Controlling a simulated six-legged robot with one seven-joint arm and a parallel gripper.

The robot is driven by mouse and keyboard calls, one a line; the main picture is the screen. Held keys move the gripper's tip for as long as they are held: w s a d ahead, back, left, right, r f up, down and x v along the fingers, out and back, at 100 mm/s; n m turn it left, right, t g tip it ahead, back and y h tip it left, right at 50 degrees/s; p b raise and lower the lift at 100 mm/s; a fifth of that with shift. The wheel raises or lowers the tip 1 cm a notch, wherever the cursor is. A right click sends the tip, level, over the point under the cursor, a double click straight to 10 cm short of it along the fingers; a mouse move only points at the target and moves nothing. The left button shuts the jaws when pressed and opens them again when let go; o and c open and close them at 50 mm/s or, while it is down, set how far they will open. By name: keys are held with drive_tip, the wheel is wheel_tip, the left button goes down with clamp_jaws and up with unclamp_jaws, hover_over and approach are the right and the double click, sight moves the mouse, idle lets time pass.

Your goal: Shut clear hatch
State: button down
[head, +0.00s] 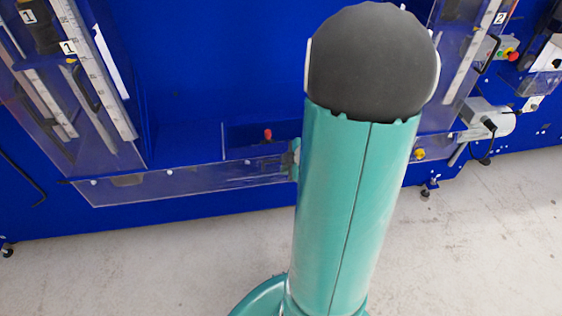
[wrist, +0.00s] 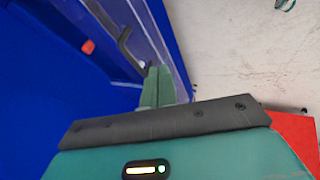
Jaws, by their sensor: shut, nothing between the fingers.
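A clear panel (wrist: 155,30) with a black handle (wrist: 126,48) stands beside the blue cabinet in the wrist view. I take it for the hatch; its hinge and latch cannot be made out. My gripper (wrist: 157,86) has its green fingers together and empty. In the picture the fingertips lie just below the handle, over the panel's lower part; I cannot tell whether they touch it. In the head view my arm hides most of the middle of the cabinet. A long clear panel (head: 190,184) runs along the cabinet's lower front there, tilted outward.
The blue cabinet (head: 210,70) fills the back. A red knob (head: 267,135) sits inside it, also seen in the wrist view (wrist: 88,47). Clear panels with black handles stand left and right. A grey motor-like unit (head: 486,119) juts out right. The pale floor (head: 500,230) is clear.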

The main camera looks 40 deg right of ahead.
drive_tip(key=w, duration=0.1)
drive_tip(key=w+d+f, duration=0.2)
drive_tip(key=w, duration=0.1)
idle(0.3)
